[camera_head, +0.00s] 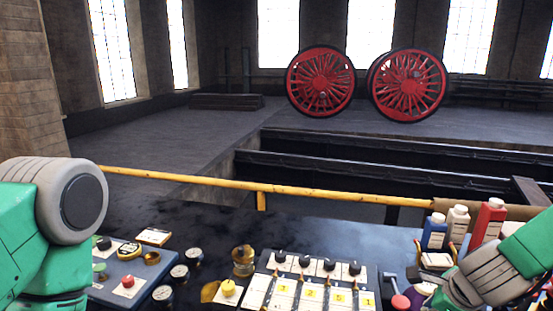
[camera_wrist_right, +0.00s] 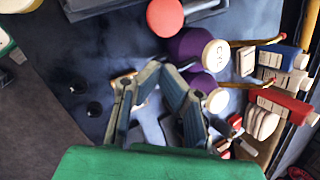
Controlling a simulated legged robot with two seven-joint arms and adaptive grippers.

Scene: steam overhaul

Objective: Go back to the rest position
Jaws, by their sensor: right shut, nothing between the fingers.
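My right gripper (camera_wrist_right: 161,70) shows in the right wrist view, with its two fingers brought together at the tips and nothing between them. It hangs above the dark bench top, close to purple-bodied containers (camera_wrist_right: 192,44) with pale lids. In the head view my right arm comes in from the right edge over the bench's right end; its fingers cannot be made out there. My left arm comes in from the left, beside the bench's left end. Its gripper is outside the picture.
The bench (camera_head: 390,238) carries a numbered switch panel (camera_head: 312,292), a blue control box (camera_head: 122,283), gauges and bottles (camera_head: 457,224) at the right. A yellow rail (camera_head: 300,190) runs behind it. Beyond are a pit and red wheels (camera_head: 320,82). Space above the bench's middle is clear.

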